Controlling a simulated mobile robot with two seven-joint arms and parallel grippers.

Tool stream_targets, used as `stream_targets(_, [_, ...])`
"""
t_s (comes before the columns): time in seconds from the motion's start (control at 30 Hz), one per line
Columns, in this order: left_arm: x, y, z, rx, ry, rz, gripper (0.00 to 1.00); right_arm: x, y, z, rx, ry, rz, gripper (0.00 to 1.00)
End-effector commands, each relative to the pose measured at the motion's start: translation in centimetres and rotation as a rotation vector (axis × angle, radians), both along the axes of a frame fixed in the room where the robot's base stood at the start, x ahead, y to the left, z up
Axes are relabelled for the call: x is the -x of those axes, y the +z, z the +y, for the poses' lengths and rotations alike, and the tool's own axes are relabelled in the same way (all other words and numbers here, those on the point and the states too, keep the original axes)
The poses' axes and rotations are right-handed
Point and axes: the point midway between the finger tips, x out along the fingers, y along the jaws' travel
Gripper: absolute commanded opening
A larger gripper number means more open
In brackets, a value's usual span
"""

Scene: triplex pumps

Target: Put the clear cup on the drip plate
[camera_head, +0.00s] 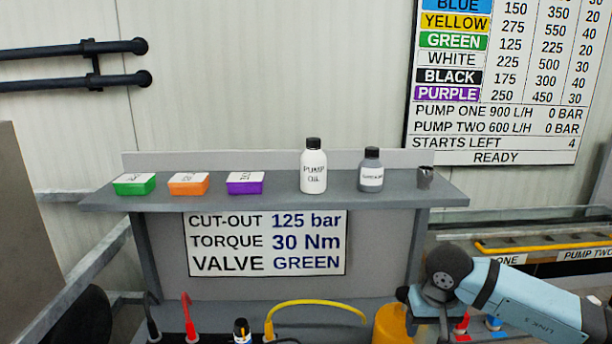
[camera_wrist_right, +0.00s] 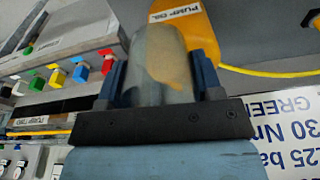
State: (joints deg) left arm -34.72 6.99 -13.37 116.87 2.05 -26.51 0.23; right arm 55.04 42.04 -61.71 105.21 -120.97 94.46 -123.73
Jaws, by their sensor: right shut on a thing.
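My right gripper (camera_wrist_right: 160,78) is shut on a see-through greyish cup, the clear cup (camera_wrist_right: 150,55). Its blue fingers press on both sides of the cup, and an orange patch shows through the wall. In the head view my right arm comes in from the lower right; its fingers and the held cup cannot be made out there. I cannot pick out the drip plate in either view. My left gripper is not in view.
An orange pump oil container (camera_wrist_right: 205,35) is just beyond the cup; it also shows in the head view (camera_head: 391,326). The shelf (camera_head: 290,200) holds coloured boxes, a white bottle (camera_head: 313,170), a grey bottle (camera_head: 371,173) and a small dark cup-like item (camera_head: 425,178). Coloured valves (camera_wrist_right: 57,76) stand left.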

Motion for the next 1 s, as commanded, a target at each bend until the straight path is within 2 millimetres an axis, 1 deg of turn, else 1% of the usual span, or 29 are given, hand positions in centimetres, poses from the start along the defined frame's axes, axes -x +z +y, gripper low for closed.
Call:
stream_targets(0.03, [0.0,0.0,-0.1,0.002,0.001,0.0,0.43,-0.2,-0.1,-0.4,0.001,0.051,0.0,0.37])
stream_targets(0.07, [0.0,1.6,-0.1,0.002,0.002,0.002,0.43,0.3,1.4,-0.3,0.001,0.046,-0.002,0.37])
stream_targets(0.1, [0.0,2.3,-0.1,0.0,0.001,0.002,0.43,0.9,2.1,-0.2,0.003,0.044,-0.002,0.37])
stream_targets(0.27, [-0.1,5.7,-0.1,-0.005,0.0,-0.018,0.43,3.0,4.4,-0.2,0.007,0.043,-0.003,0.37])
stream_targets(0.3, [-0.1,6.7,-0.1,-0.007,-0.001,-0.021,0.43,3.6,5.2,-0.3,0.008,0.042,-0.004,0.37])
stream_targets(0.4, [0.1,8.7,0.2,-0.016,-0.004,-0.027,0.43,5.3,7.1,-0.2,0.009,0.043,-0.004,0.37])
stream_targets(0.5, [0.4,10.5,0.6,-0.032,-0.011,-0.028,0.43,7.0,8.8,-0.2,0.007,0.043,-0.003,0.37])
stream_targets(0.6, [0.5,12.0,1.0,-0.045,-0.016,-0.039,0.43,8.4,10.0,-0.2,0.005,0.042,-0.002,0.37])
stream_targets(0.7, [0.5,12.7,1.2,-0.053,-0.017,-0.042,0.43,9.4,10.7,-0.2,0.003,0.042,-0.001,0.37])
stream_targets(0.8, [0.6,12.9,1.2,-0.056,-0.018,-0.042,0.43,10.0,11.0,-0.1,0.001,0.041,0.0,0.37])
stream_targets(1.0, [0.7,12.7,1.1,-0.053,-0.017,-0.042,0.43,10.1,11.0,-0.2,0.001,0.04,-0.003,0.37])
